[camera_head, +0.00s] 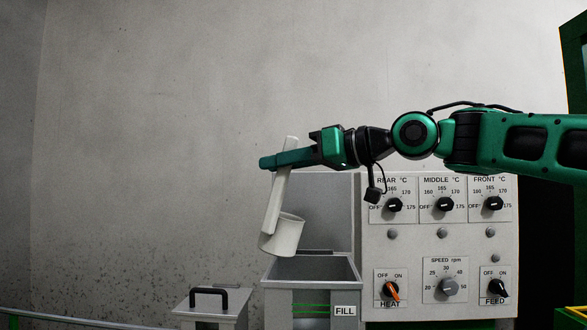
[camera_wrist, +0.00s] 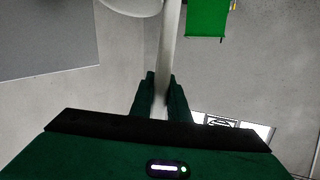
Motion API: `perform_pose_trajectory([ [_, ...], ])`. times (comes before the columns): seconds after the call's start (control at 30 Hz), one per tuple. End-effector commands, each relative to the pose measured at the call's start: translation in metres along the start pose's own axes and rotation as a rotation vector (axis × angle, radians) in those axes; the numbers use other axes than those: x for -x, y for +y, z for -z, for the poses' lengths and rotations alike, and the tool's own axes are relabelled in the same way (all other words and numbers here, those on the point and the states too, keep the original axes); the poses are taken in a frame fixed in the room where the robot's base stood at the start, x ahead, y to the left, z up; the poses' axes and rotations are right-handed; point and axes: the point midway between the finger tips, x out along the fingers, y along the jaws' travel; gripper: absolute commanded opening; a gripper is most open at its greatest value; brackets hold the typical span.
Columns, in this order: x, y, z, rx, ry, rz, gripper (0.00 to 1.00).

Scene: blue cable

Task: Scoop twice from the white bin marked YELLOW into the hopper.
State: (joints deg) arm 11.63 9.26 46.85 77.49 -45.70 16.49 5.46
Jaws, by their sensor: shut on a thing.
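My gripper (camera_head: 283,160) is shut on the handle of a white scoop (camera_head: 284,233). The scoop hangs tilted below the gripper, its cup over the open hopper (camera_head: 312,271) labelled FILL. In the wrist view my gripper's two fingers (camera_wrist: 161,95) clasp the white scoop handle (camera_wrist: 169,45), and part of the cup shows at the top edge. What the cup holds is hidden. The hopper's lid (camera_head: 326,215) stands raised behind it. No bin marked YELLOW can be made out.
A control panel (camera_head: 440,240) with several knobs stands right of the hopper. A grey box with a black handle (camera_head: 209,292) stands left of it. A green rail (camera_head: 60,316) runs along the lower left. The wall behind is bare.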

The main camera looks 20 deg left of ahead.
Motion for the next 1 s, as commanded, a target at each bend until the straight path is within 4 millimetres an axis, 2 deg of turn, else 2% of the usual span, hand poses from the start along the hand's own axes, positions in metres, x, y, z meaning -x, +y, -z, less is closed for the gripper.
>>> perform_pose_trajectory([
  [0.43, -0.032, -0.016, -0.002, 0.109, -0.25, -0.036, 0.0],
  [0.7, -0.027, -0.019, 0.032, 0.11, -0.249, -0.037, 0.0],
  [1.0, -0.024, -0.02, 0.048, 0.108, -0.251, -0.039, 0.0],
])
